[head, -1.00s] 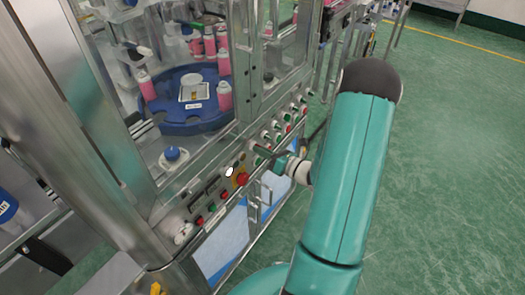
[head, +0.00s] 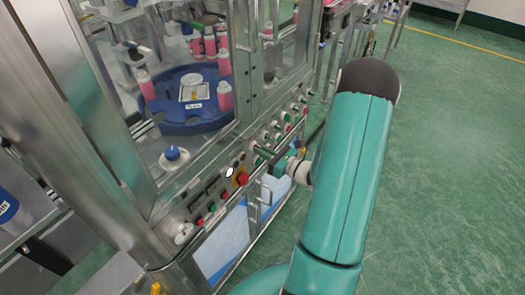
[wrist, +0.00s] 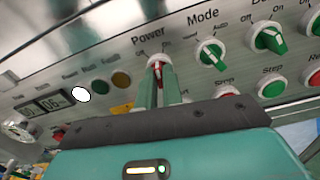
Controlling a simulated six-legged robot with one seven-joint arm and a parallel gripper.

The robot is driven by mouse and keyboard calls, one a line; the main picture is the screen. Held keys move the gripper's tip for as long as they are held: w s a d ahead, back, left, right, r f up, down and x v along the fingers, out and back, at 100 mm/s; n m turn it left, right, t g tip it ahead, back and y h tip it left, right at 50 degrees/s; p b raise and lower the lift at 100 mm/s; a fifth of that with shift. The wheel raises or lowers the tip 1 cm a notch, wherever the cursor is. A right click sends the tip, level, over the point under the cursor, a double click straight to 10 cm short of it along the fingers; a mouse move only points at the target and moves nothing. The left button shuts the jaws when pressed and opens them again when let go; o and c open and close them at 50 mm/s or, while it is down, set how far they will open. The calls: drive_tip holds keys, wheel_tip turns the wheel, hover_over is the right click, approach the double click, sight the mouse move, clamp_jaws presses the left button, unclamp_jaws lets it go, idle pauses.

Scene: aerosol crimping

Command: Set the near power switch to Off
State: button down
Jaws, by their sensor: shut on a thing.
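The power switch (wrist: 157,66) is a small rotary knob with a white collar and red on its face, under the label "Power" in the wrist view. My gripper (wrist: 158,80) has its two teal fingers closed on either side of this knob. The fingers hide much of the knob, so I cannot tell exactly where its pointer stands between the Off and On marks. In the head view my gripper (head: 262,153) reaches the machine's front panel from the right, and the knob itself is hidden there.
A green mode switch (wrist: 210,54) sits right of the power switch, with more green switches beyond. Red and green push buttons lie below them. A red emergency stop button (head: 242,179) is on the panel to the left. The green floor (head: 440,150) to the right is clear.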

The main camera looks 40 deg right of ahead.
drive_tip(key=shift+n, duration=3.6)
drive_tip(key=c, duration=1.5)
unclamp_jaws()
drive_tip(key=shift+c, duration=0.2)
drive_tip(key=shift+s, duration=0.1)
drive_tip(key=v, duration=1.3)
drive_tip(key=shift+s+d, duration=0.2)
drive_tip(key=shift+s, duration=0.1)
